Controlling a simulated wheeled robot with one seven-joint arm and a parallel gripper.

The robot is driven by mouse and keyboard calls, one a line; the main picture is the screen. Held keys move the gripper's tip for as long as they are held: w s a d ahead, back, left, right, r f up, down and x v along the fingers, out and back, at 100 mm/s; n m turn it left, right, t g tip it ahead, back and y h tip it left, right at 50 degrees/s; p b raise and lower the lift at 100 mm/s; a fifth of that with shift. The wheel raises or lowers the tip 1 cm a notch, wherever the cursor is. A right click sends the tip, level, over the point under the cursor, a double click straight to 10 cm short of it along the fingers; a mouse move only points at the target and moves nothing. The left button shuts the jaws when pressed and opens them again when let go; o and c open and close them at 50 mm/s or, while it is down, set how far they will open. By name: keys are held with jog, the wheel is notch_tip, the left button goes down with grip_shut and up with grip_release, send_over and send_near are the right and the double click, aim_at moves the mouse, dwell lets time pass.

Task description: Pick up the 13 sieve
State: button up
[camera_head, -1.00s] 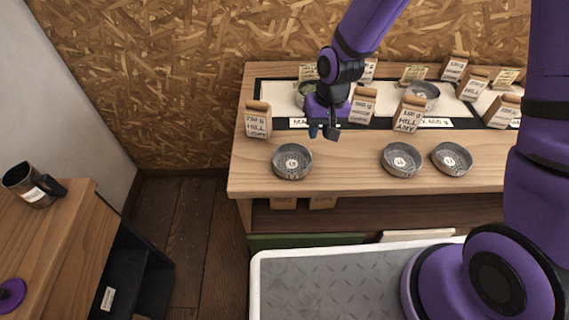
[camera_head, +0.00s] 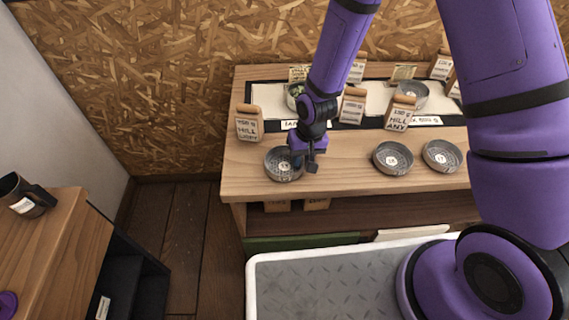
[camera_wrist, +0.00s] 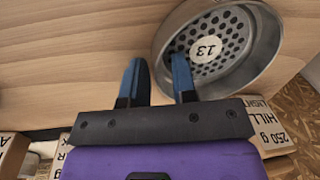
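The 13 sieve (camera_head: 281,169) is a round grey metal pan with a perforated floor and a white label. It sits near the front left of the wooden counter in the head view. In the wrist view the sieve (camera_wrist: 228,73) is at the upper right, and its label reads 13. My gripper (camera_head: 304,165) is at the sieve's right side, pointing down. In the wrist view my gripper (camera_wrist: 156,65) is open, with one blue-tipped finger outside the rim and the other over the inside. I cannot tell how far the tips are below the rim.
Two similar sieves (camera_head: 393,158) and (camera_head: 441,157) stand to the right on the counter (camera_head: 340,178). Labelled paper bags, such as one at the left (camera_head: 249,126), stand behind. A bowl with green beans (camera_head: 295,93) is behind my wrist.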

jog(key=shift+f, duration=0.2)
grip_shut()
jog(key=shift+r, duration=0.1)
